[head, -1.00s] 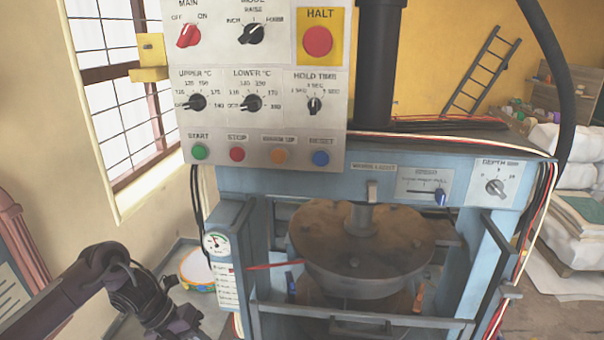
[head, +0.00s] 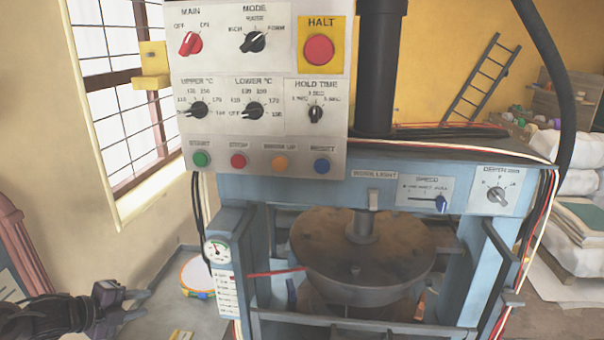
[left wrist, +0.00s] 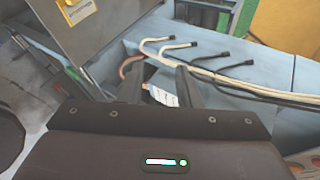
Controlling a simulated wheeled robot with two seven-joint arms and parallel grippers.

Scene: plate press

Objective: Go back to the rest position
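The control panel (head: 225,158) hangs at the press's upper left. My right gripper is not in view.
A pressure gauge (head: 217,250) is on the press's left post. A barred window (head: 118,95) is at the left. White sacks (head: 570,150) are stacked at the right.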

